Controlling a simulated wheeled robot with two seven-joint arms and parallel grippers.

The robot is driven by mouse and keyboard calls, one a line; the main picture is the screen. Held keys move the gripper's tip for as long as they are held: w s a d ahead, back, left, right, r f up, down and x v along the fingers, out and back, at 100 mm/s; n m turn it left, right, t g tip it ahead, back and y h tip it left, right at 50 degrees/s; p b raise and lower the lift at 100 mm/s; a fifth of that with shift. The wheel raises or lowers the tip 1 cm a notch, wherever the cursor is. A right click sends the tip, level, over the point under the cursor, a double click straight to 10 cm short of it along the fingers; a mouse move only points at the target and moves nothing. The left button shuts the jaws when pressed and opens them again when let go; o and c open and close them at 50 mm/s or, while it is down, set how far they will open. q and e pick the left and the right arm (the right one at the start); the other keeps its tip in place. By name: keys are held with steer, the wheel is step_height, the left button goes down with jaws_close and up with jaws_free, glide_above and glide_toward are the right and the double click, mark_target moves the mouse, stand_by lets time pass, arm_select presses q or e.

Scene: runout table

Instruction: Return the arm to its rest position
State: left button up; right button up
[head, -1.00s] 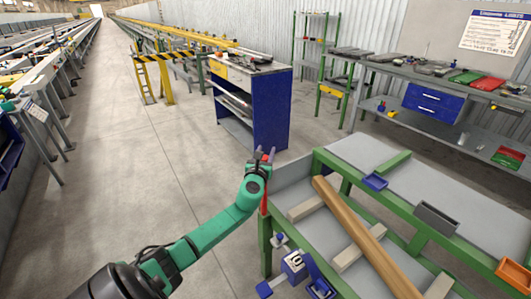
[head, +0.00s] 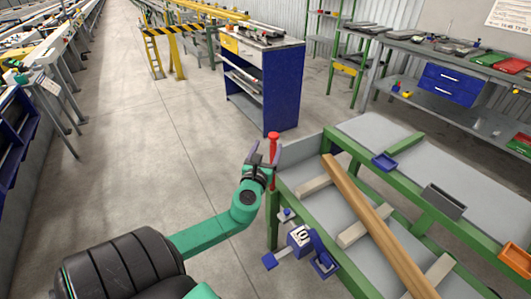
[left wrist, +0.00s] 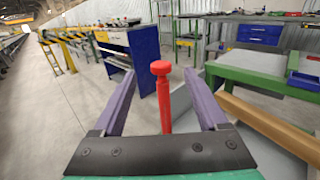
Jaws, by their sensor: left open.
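My left arm comes in from the lower left in the head view, bent at the elbow. Its gripper (head: 262,155) is beside the near left corner of the green-framed table (head: 327,231). In the left wrist view its two purple fingers are spread apart with nothing clamped between them. A red post with a round knob (head: 274,148) stands upright at that table corner. In the left wrist view the red post (left wrist: 162,96) shows between the fingers; I cannot tell whether it lies beyond them. My right gripper is not in view.
A wooden beam (head: 372,222) lies across the green-framed table. A blue vise-like device (head: 301,240) sits at its left side. A blue cabinet (head: 270,85) stands behind the gripper. Open concrete floor (head: 135,150) lies left of the arm.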

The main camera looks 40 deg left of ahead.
arm_select(q)
steer(key=shift+v, duration=1.2)
steer(key=s+a+f+n+g+h, duration=0.1)
steer(key=s+f+n+g, duration=0.25)
steer(key=f, duration=0.65)
steer(key=s+a+f+n+g+h, duration=0.15)
steer(key=f+n, duration=0.25)
steer(key=f, duration=0.6)
steer(key=s+a+f+n+g, duration=0.1)
steer(key=s+f+n+g, duration=0.25)
steer(key=f, duration=0.75)
steer(key=s+d+f+n+g+h, duration=0.3)
steer(key=s+d+f+n, duration=0.5)
steer(key=s+f, duration=0.3)
steer(key=s+d+f+n+g+h, duration=0.3)
steer(key=s+d+f+n, duration=0.5)
steer(key=s, duration=0.8)
step_height(320, 180, down, 4)
steer(key=shift+d+r+n, duration=0.25)
steer(key=shift+d+n, duration=0.1)
steer(key=shift+n, duration=0.15)
